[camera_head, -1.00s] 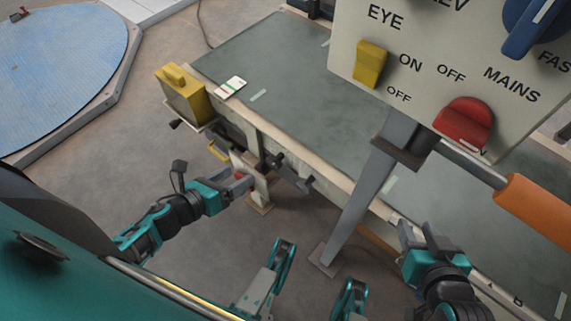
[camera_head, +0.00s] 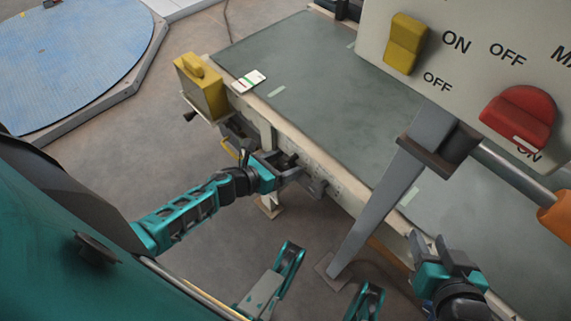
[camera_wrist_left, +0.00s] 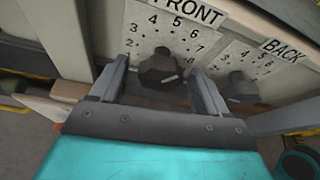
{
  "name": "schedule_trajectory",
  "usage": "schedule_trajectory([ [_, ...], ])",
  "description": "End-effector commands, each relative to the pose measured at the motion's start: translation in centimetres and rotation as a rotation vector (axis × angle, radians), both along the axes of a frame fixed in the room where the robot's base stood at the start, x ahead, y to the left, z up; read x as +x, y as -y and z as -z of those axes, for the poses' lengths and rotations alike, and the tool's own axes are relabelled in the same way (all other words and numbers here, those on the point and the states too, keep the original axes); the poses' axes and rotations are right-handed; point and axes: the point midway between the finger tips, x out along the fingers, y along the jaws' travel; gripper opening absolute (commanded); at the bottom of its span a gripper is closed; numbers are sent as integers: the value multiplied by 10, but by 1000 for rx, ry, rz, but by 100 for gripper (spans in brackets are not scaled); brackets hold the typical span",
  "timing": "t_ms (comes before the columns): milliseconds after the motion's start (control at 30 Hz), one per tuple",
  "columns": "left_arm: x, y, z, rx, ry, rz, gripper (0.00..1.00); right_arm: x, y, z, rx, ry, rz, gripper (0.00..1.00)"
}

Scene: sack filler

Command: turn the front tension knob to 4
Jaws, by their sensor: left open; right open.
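The front tension knob (camera_wrist_left: 161,68) is a dark knob under the FRONT label, on a white dial plate with numbers around it. In the left wrist view it sits between the open fingers of my left gripper (camera_wrist_left: 158,84), with a finger apart on each side. Its pointer setting is not clear. The back knob (camera_wrist_left: 238,88) is to the right under the BACK label. In the head view my left gripper (camera_head: 284,170) is at the side of the conveyor, where it hides the front knob. My right gripper (camera_head: 432,252) is open and empty near the conveyor's near edge.
A grey-green conveyor belt (camera_head: 320,80) runs behind the knobs. A yellow box (camera_head: 203,88) stands at its left end. A grey post (camera_head: 385,195) and a control panel (camera_head: 465,60) with yellow and red switches stand at the right.

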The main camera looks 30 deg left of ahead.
Motion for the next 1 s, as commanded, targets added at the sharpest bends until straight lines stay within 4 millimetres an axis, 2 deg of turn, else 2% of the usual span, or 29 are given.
schedule_trajectory([
  [367, 5, 2, 2, 0, 0, 0, 75, 2, 0, -1, 1, 6, 0, 43],
  [900, 5, 2, 2, 0, 0, 0, 24, -1, 1, 2, -1, -3, 3, 43],
  [1000, 5, 2, 2, -1, 0, 0, 20, -2, 1, 2, -1, -4, 3, 43],
])
